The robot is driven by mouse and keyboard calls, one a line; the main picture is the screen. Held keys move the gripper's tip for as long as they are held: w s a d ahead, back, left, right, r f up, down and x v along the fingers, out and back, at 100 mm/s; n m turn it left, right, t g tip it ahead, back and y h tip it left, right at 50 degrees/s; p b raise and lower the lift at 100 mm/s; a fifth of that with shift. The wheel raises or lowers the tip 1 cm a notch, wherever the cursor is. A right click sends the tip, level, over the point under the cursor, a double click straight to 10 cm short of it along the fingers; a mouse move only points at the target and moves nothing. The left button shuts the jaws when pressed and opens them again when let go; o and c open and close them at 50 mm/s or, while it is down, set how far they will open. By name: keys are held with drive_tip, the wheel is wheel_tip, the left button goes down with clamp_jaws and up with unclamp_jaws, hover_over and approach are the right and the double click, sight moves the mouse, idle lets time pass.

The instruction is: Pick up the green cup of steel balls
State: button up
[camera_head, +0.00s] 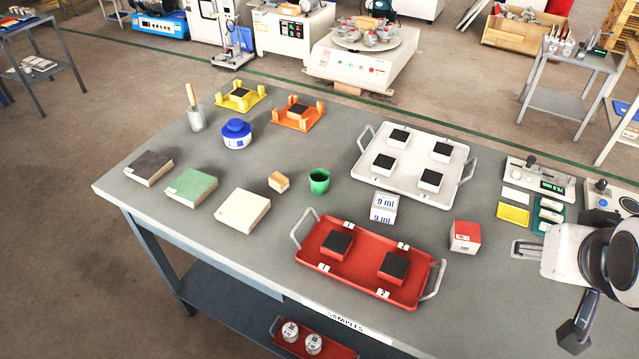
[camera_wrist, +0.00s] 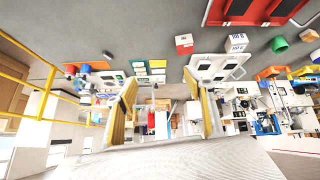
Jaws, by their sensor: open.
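The green cup (camera_head: 319,181) stands upright near the middle of the grey table (camera_head: 300,130). Its inside looks dark, and I cannot make out any steel balls in it. The cup also shows in the wrist view (camera_wrist: 279,44), near the upper right. My gripper (camera_wrist: 164,90) is open and empty, its two yellow-faced fingers spread apart in the wrist view. In the head view only my arm shows, at the right edge; the cup is well to its left, with nothing touching it.
A wooden block (camera_head: 278,181) sits just left of the cup. White boxes marked "9 ml" (camera_head: 384,208) stand to its right. A red tray (camera_head: 365,262) with dark-topped tiles lies in front, and a white tray (camera_head: 412,160) lies behind right. A red box (camera_head: 465,237) stands nearer my arm.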

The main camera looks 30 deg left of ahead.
drive_tip(key=w+a+f+n+t+y, duration=0.1)
drive_tip(key=w+a+f+n, duration=0.1)
drive_tip(key=w+a, duration=0.7)
drive_tip(key=n+g+y, duration=0.2)
drive_tip(key=n+y, duration=0.5)
drive_tip(key=y, duration=0.2)
approach(316, 176)
drive_tip(key=shift+s, duration=0.35)
drive_tip(key=shift+x, duration=1.3)
drive_tip(key=shift+w+a, duration=0.1)
drive_tip(key=shift+w, duration=0.05)
drive_tip(key=shift+x, duration=2.45)
drive_tip(key=shift+w, duration=0.15)
